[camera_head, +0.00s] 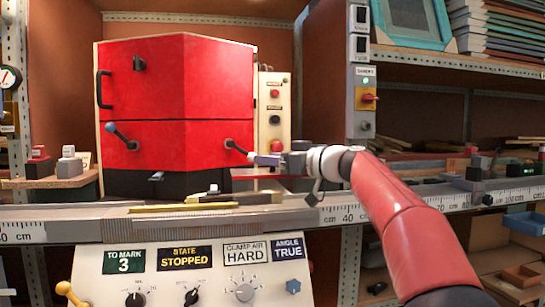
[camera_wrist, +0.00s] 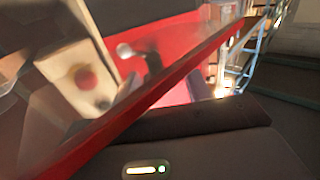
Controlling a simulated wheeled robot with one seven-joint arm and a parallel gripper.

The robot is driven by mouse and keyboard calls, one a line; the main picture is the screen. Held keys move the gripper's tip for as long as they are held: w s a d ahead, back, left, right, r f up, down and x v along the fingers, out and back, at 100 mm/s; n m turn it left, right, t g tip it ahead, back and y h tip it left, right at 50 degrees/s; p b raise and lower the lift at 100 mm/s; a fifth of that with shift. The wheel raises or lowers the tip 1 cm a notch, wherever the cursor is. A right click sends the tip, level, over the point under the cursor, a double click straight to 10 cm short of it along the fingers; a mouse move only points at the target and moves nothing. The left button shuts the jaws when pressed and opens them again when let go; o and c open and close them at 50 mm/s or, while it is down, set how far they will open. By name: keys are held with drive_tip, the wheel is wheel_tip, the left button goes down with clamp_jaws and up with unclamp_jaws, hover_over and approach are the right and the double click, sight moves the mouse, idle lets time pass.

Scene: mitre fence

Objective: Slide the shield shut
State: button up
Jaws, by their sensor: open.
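A red machine housing (camera_head: 185,80) stands behind the rail, with a black bar handle (camera_head: 103,89) on its left edge and two levers, left (camera_head: 122,136) and right (camera_head: 236,147), on its front. I cannot tell which part is the shield. My gripper (camera_head: 262,159) is open at the housing's lower right, with its fingers pointing left close to the right lever's end; contact cannot be told. A thin reddish strip (camera_head: 258,175) lies just below it. In the wrist view a long red translucent strip (camera_wrist: 165,85) crosses diagonally in front of the blurred red housing (camera_wrist: 185,45).
A control post with buttons (camera_head: 273,105) stands right of the housing. The ruled metal rail (camera_head: 75,225) runs across the front, above a control panel (camera_head: 200,280). A yellow strip (camera_head: 183,208) lies on the rail. Shelves with stacked boards (camera_head: 490,35) are at the right.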

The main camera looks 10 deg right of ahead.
clamp_jaws()
drive_tip(key=shift+a, duration=0.2)
drive_tip(key=a+b, duration=0.3)
drive_tip(key=a, duration=1.8)
drive_tip(key=shift+b, duration=0.4)
drive_tip(key=shift+c, duration=0.4)
unclamp_jaws()
drive_tip(key=shift+a, duration=0.15)
drive_tip(key=shift+o, duration=0.4)
